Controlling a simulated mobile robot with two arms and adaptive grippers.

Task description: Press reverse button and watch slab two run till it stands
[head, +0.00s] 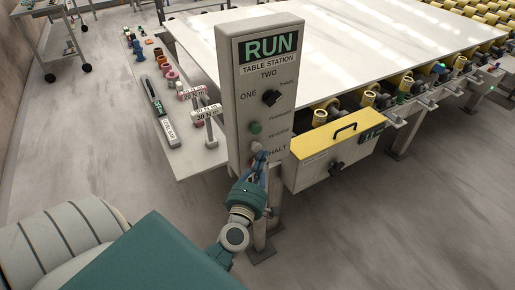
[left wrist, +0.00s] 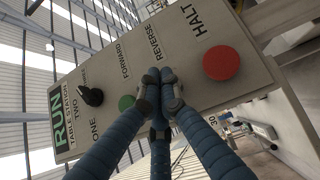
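The grey control panel (head: 240,115) reads RUN, TABLE STATION TWO. It carries a black selector knob (head: 271,97), which also shows in the left wrist view (left wrist: 92,96). A green FORWARD button (head: 256,128) sits below the knob; the wrist view shows it too (left wrist: 126,102). The red HALT button (left wrist: 221,63) is clear in the wrist view and hidden in the head view. My left gripper (head: 258,160) has its blue fingers drawn together, tips (left wrist: 159,78) at the REVERSE label, covering that button. Contact cannot be told. A pale slab (head: 350,40) lies on the roller table. My right gripper is not visible.
A yellow-topped box (head: 330,140) with a black handle stands right of the panel. A side shelf (head: 175,110) with rings, a level and labelled tools is left of it. Yellow rollers (head: 410,85) line the table edge. The floor (head: 90,130) at left is open.

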